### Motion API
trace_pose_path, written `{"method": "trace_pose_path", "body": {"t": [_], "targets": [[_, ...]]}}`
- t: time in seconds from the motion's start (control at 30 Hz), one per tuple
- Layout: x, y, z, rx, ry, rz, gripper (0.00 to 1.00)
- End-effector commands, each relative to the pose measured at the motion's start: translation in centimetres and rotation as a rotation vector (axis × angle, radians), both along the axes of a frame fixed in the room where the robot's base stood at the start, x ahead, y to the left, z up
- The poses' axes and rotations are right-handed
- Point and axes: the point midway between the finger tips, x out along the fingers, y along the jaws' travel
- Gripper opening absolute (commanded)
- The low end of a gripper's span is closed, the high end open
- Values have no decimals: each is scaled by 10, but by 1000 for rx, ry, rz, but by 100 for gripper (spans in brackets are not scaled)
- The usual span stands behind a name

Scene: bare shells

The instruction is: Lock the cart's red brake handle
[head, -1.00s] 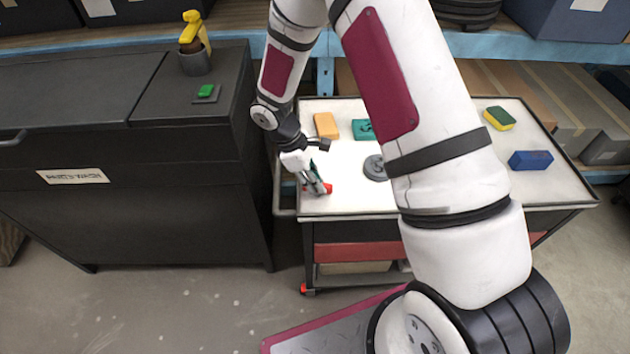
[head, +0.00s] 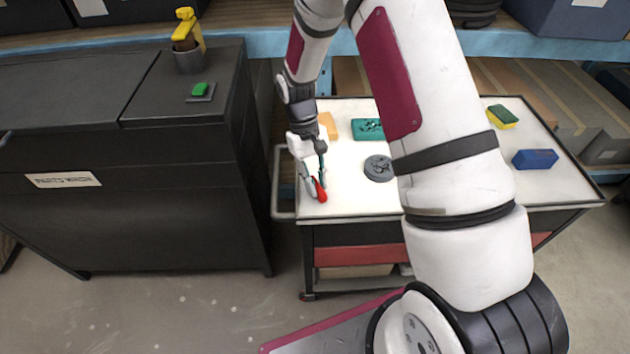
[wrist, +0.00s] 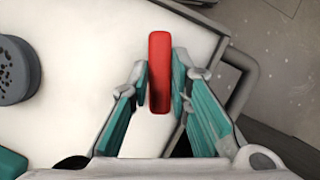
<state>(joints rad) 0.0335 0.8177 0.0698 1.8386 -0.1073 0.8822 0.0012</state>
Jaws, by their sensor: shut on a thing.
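The red brake handle (head: 319,190) is at the near left corner of the cart's white top (head: 342,196). In the wrist view the handle (wrist: 159,70) is a long red bar standing up the picture between the two fingers. My gripper (head: 313,188) is shut on it, one finger on each side; it also shows in the wrist view (wrist: 159,82). The handle's lower end and its mount are hidden by the gripper.
On the cart top are a grey round part (head: 378,168), a teal block (head: 367,130), an orange block (head: 327,124), a yellow-green sponge (head: 502,117) and a blue block (head: 535,159). The cart's side rail (head: 277,185) is close by. A dark parts washer (head: 140,190) stands left.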

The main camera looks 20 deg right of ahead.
Motion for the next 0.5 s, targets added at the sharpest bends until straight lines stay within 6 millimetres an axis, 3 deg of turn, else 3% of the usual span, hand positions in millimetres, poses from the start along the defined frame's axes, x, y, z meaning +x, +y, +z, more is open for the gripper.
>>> {"method": "trace_pose_path", "body": {"t": [0.5], "targets": [[1, -2, 0, 1, -3, -360, 0]]}}
